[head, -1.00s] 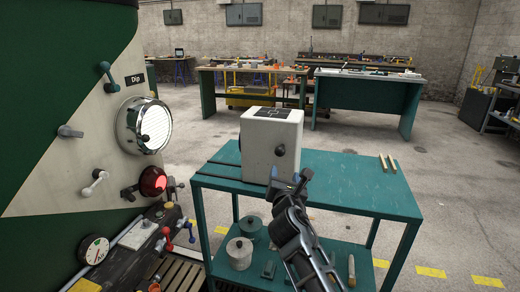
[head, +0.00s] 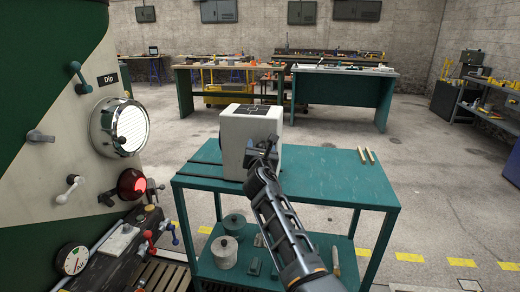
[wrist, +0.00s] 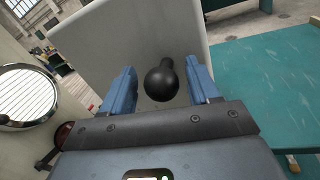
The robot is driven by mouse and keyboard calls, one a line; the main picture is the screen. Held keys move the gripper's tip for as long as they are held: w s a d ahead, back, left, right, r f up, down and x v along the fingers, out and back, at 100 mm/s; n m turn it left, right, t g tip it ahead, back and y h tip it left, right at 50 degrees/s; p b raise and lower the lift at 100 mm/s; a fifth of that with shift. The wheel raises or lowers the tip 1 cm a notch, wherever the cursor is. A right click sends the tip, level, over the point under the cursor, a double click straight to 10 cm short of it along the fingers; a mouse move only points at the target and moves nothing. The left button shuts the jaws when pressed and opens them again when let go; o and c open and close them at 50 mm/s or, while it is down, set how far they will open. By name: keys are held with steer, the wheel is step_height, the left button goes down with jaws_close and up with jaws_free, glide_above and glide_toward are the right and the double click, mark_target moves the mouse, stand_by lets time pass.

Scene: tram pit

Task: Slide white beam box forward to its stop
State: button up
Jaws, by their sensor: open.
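The white beam box (head: 240,133) stands upright on the top of a teal table, over dark rails (head: 207,163) at the table's left part. It has a dark marked plate on its top. In the wrist view, the box's white face (wrist: 100,45) fills the upper middle, with a black ball knob (wrist: 162,84) sticking out of it. My gripper (head: 268,150) is at the near face of the box. In the wrist view, the open blue fingers of my gripper (wrist: 163,90) stand on both sides of the knob, with visible gaps. The knob is hidden in the head view.
The green and cream tram front (head: 60,120) with its round lamp (head: 120,128) and a red light (head: 131,186) stands close on the left. The table's right top (head: 335,175) is clear except for two small sticks (head: 366,156). Pots (head: 224,252) stand on the lower shelf.

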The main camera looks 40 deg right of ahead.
jaws_close()
stand_by(0.5)
